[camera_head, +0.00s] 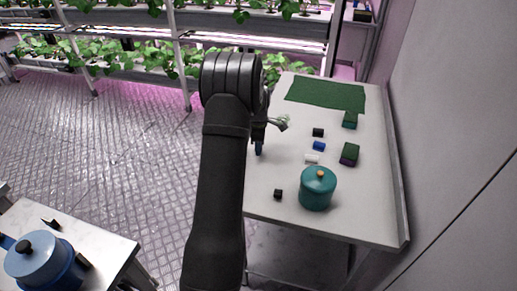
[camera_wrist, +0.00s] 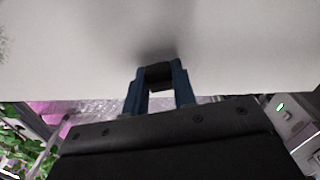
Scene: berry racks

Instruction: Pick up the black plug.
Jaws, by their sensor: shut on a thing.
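My gripper (camera_wrist: 159,74) is shut on a small black piece, which looks like the black plug (camera_wrist: 158,71), held between its blue fingertips in the wrist view. A pale surface lies beyond it; I cannot tell whether the plug touches it. In the head view my gripper (camera_head: 259,149) is at the left edge of the white table, mostly behind my arm, and the held plug cannot be made out. Two other small black pieces lie on the table: one black piece (camera_head: 318,132) behind a blue piece (camera_head: 319,146), and a black cube (camera_head: 278,193) near the front.
The white table (camera_head: 375,215) also bears a white piece (camera_head: 311,159), a teal lidded pot (camera_head: 317,190), two dark green-topped blocks (camera_head: 349,154) (camera_head: 350,120) and a green mat (camera_head: 325,94). A wall stands at right. Another table (camera_head: 90,225) with a blue pot (camera_head: 42,262) is at lower left.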

